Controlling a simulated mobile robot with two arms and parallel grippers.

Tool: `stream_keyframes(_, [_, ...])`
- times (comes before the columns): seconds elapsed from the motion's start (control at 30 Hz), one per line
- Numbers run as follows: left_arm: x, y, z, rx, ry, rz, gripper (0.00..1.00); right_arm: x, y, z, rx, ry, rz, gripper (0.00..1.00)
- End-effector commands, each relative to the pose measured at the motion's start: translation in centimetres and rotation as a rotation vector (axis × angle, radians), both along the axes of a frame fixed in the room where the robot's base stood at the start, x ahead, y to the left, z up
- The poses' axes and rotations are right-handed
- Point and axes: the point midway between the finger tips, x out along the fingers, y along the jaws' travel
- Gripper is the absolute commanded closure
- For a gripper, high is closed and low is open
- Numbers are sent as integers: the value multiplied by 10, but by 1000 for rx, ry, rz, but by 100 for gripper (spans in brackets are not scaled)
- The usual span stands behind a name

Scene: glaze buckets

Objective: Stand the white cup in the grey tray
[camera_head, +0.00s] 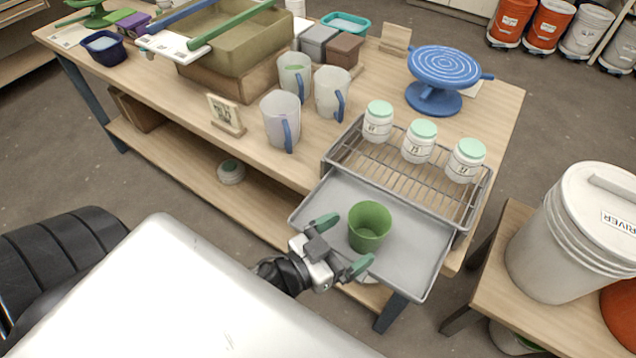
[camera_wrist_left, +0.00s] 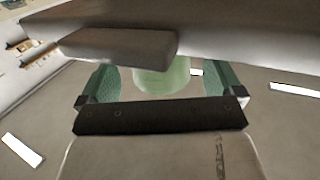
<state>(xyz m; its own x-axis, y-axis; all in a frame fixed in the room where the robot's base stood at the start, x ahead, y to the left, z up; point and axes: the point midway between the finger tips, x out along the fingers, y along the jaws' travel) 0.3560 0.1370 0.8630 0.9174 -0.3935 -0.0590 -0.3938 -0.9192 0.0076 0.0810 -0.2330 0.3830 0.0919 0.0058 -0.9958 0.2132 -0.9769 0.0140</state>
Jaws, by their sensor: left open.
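A green cup (camera_head: 369,226) stands upright in the grey tray (camera_head: 420,252), which sticks out from under a wire rack at the table's front edge. I see no cup that is clearly white. My left gripper (camera_head: 343,244) is open, with green fingertips, at the tray's near left edge. Its fingers point towards the green cup, apart from it. In the left wrist view the open fingers (camera_wrist_left: 160,82) flank a pale green rounded thing (camera_wrist_left: 165,78), partly hidden by a grey shape above. I cannot tell whether it is the cup. My right gripper is not in view.
Several white jars with mint lids (camera_head: 418,142) stand on the wire rack (camera_head: 395,165) behind the tray. Whitish pitchers (camera_head: 281,118) with blue handles stand to its left. A blue turntable (camera_head: 440,70) is at the back. A white bucket (camera_head: 565,245) stands on a low table to the right.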

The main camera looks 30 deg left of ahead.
Motion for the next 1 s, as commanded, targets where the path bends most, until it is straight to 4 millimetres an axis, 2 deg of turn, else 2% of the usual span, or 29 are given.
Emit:
stream_keyframes(0.03, [-12,4,-2,-1,4,1,4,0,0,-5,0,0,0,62])
stream_keyframes(0.2, [-39,17,1,0,2,1,4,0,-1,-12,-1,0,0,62])
stream_keyframes(0.4, [-58,25,4,-2,-1,1,4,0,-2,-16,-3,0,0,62])
stream_keyframes(1.0, [-63,27,5,-1,-3,0,4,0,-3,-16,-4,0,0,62])
